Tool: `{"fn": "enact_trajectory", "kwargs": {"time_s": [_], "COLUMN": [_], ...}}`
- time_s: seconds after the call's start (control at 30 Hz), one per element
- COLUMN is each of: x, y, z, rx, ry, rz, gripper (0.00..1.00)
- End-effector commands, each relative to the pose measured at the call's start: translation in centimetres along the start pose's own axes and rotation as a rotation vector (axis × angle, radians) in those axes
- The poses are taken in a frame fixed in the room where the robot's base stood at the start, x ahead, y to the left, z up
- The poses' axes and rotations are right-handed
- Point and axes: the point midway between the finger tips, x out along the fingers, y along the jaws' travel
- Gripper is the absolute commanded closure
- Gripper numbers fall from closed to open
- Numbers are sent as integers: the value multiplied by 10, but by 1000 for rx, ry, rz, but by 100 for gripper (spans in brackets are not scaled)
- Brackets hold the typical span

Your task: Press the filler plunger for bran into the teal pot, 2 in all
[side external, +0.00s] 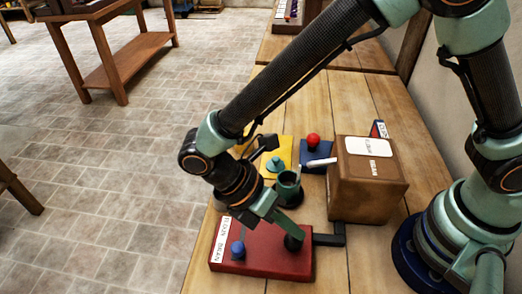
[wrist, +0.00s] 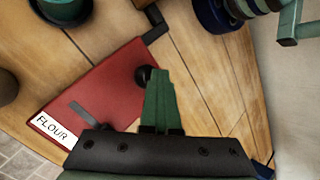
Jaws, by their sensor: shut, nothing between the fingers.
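The teal pot (side external: 288,190) stands upright on the bench below the pale spout of the brown hopper box; its dark rim and side also show at the upper left of the wrist view (wrist: 62,8). The red filler base (side external: 265,262) lies in front, with a dark round plunger knob (side external: 293,243) toward its right side. The knob shows beside my fingertips in the wrist view (wrist: 143,74). My gripper (side external: 292,230) is shut and empty, pointing down at the knob and partly covering it. I cannot tell whether it touches. The pot's contents are hidden.
The red base has a blue knob (side external: 237,249) and a white label (side external: 222,240). The brown hopper box (side external: 368,185) stands behind right. A red ball knob (side external: 313,140) on a blue base and a yellow plate (side external: 268,146) lie beyond the pot. Bare bench shows at front right.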

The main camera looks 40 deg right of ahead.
Motion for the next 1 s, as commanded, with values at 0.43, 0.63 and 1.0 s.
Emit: {"fn": "enact_trajectory", "kwargs": {"time_s": [0.43,0.63,1.0], "x": [-5,-14,-21], "y": [-3,-8,-12], "z": [2,7,10], "rx": [0,0,0], "ry": [1,1,0], "rz": [1,1,0], "gripper": [100,100,100]}}
